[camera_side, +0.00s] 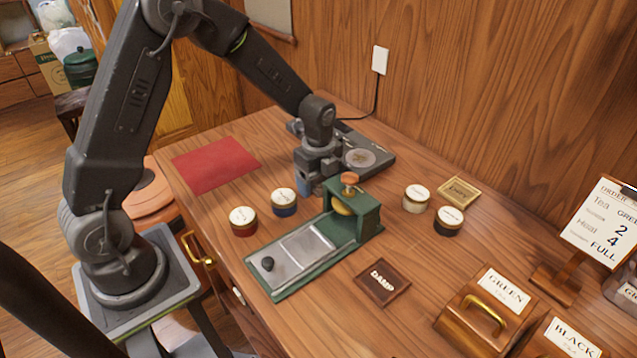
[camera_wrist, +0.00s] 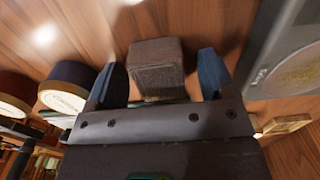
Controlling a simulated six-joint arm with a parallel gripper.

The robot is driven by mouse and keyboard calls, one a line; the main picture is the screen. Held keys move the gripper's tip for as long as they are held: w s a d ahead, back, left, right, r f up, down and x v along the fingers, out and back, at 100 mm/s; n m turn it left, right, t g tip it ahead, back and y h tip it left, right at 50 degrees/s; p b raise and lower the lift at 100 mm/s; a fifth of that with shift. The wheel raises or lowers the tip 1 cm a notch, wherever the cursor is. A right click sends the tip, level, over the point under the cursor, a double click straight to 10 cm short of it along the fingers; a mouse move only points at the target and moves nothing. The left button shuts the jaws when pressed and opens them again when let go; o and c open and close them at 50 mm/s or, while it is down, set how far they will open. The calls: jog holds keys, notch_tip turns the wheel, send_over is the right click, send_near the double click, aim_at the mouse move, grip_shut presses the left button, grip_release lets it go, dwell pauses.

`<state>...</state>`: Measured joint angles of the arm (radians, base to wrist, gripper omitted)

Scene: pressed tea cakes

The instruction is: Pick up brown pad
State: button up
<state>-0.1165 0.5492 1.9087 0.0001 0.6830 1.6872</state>
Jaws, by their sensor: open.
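A small brown block with a rough, pad-like surface (camera_wrist: 157,68) stands between the two blue fingers of my gripper (camera_wrist: 168,82) in the wrist view. The fingers are open, with a gap showing on each side of the block. In the side view my gripper (camera_side: 312,188) is low over the table behind the green press, pointing down. I cannot make out the brown block there; the gripper seems to hide it. A flat dark brown square marked DAMP (camera_side: 382,283) lies in front of the press.
The green press (camera_side: 358,225) stands close in front of my gripper. A blue tin (camera_side: 284,202) and a red tin (camera_side: 243,222) are to its left, a dark scale (camera_side: 385,150) behind right. Two tins (camera_side: 416,199) (camera_side: 449,221) stand further right. A red mat (camera_side: 215,164) lies at back left.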

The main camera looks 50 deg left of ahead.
jog(key=shift+c, duration=0.3)
jog(key=c, duration=0.9)
jog(key=shift+r, duration=0.45)
jog(key=r, duration=0.4)
jog(key=shift+s+a, duration=0.15)
jog(key=shift+a, duration=0.2)
jog(key=s+a+r, duration=0.2)
jog(key=a, duration=0.1)
jog(key=s+a+r, duration=0.1)
jog(key=a+r, duration=0.1)
jog(key=a, duration=0.1)
jog(key=s+a+r, duration=0.2)
jog(key=a, duration=0.1)
jog(key=shift+s+a+r, duration=0.1)
jog(key=shift+s+a, duration=0.05)
jog(key=shift+s, duration=0.2)
